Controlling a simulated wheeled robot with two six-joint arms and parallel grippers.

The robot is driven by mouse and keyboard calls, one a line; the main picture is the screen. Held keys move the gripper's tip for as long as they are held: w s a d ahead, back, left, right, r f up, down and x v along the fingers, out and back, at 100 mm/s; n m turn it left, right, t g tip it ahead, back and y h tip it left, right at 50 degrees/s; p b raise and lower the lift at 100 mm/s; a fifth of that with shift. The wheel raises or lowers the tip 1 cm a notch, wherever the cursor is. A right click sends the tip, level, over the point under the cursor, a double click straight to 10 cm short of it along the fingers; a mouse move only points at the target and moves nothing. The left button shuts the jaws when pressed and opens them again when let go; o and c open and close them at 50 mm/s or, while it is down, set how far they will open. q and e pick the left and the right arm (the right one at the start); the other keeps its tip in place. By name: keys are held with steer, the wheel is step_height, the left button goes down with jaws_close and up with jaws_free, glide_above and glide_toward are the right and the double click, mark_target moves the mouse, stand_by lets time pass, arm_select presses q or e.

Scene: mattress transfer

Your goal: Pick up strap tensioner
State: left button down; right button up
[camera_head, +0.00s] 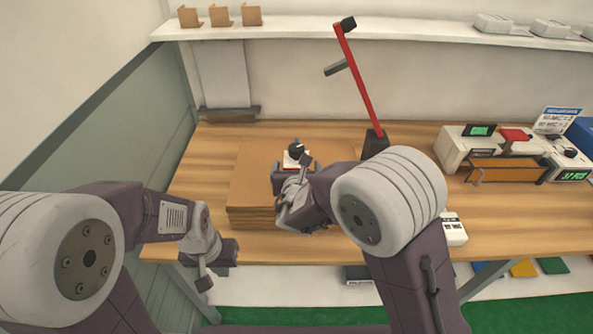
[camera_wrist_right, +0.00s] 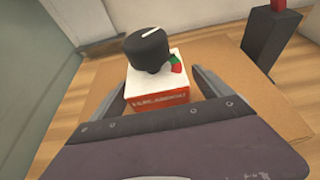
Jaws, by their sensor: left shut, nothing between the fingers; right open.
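A small white-and-red box (camera_wrist_right: 160,95) with a black knob (camera_wrist_right: 147,48) and a red-green mark on top sits on a stack of brown cardboard (camera_head: 252,178). I cannot tell for sure whether it is the strap tensioner. My right gripper (camera_wrist_right: 155,82) is open, with one finger on each side of the box. In the head view my right gripper (camera_head: 293,168) is over the cardboard stack and partly hides the box. My left gripper (camera_head: 204,283) is shut and empty, near the table's front edge at the left.
A red post with a black base (camera_head: 374,143) stands behind the stack, to its right. A white machine with an orange front (camera_head: 510,170) stands at the right of the wooden table (camera_head: 415,136). A white device (camera_head: 453,228) lies near the front edge. A shelf (camera_head: 400,33) runs above.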

steer(key=x, duration=0.3)
steer(key=shift+w+f, duration=0.15)
steer(key=shift+w, duration=0.05)
steer(key=shift+s, duration=0.15)
steer(key=c, duration=0.6)
jaws_close()
steer(key=shift+r, duration=0.2)
